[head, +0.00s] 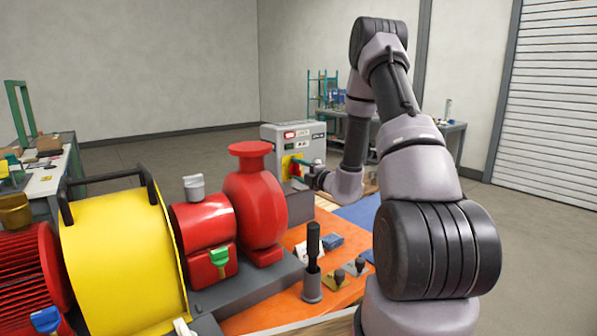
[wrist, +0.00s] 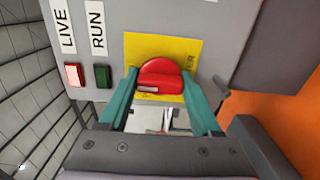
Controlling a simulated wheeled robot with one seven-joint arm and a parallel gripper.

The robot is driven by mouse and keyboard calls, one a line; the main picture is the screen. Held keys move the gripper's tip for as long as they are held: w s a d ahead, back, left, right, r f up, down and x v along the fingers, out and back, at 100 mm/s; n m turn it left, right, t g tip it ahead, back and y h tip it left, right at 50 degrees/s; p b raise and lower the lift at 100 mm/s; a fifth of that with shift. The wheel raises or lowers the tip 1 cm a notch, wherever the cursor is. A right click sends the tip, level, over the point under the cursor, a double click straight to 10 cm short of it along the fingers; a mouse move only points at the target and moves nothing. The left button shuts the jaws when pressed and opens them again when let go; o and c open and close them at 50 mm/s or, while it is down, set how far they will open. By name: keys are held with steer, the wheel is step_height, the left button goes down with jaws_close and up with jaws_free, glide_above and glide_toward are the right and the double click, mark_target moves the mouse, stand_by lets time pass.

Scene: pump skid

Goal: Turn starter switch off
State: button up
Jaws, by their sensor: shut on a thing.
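The starter switch is a red rotary knob (wrist: 161,76) on a yellow plate (wrist: 189,50), on the front of a grey starter box (head: 297,132). In the wrist view the two teal fingers of my gripper (wrist: 160,84) stand on either side of the knob and are shut on it. A pale mark shows on the knob's lower left edge. Beside the plate, the LIVE lamp (wrist: 74,76) glows bright and the RUN lamp (wrist: 102,76) is dark green.
A red pump (head: 256,200) and a yellow guard (head: 120,255) with black handles stand left of my arm. A dark upright tool in a grey holder (head: 312,285) and small parts sit on the orange surface (head: 262,318). Open floor lies behind the skid.

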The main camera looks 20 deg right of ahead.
steer(key=shift+n, duration=0.3)
steer(key=n, duration=1.7)
steer(key=shift+f, duration=0.1)
stand_by(0.4)
steer(key=o, duration=1.4)
